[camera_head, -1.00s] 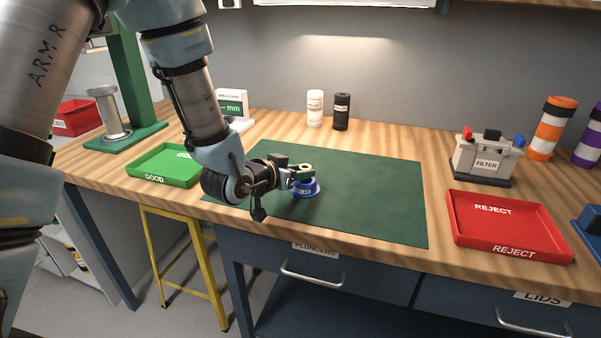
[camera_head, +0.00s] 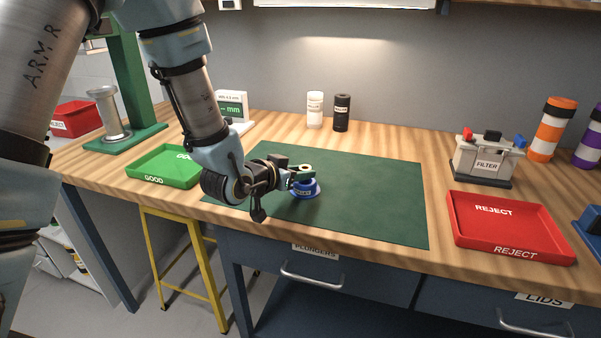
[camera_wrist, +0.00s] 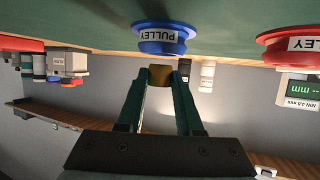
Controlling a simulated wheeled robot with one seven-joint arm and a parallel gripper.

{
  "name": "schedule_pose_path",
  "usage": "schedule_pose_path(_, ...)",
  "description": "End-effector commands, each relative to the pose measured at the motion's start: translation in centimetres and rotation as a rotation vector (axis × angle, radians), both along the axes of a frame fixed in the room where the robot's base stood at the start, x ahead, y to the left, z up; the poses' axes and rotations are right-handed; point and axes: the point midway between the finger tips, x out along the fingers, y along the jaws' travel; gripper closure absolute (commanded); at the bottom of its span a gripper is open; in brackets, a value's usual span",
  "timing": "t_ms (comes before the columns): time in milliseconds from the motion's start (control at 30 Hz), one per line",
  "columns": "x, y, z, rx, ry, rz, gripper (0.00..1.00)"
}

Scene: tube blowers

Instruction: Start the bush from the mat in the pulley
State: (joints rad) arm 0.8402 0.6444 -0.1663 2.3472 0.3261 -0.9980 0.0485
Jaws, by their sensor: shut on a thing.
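My gripper (camera_head: 300,173) is shut on the brass-coloured bush (camera_head: 306,168), over the left part of the green mat (camera_head: 375,200). The blue pulley (camera_head: 303,190), labelled PULLEY, stands on the mat directly below the bush in the head view. The wrist view is upside down; there the bush (camera_wrist: 160,72) sits between the fingertips, close to the top of the blue pulley (camera_wrist: 161,40). I cannot tell whether they touch. A red pulley (camera_wrist: 290,46) stands to the right in the wrist view; my arm hides it in the head view.
A green GOOD tray (camera_head: 165,166) lies left of the mat, and a red REJECT tray (camera_head: 510,228) right of it. A white bottle (camera_head: 315,110) and a black one (camera_head: 341,113) stand behind. The mat's right half is clear.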

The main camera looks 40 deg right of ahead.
Motion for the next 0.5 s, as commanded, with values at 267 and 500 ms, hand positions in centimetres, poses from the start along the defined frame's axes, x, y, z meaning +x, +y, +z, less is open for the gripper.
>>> schedule_pose_path(267, 0.0, 0.0, -0.6, -0.001, 0.0, 0.0, 1.0)
schedule_pose_path(500, 0.0, 0.0, -1.1, -0.001, 0.0, 0.0, 1.0)
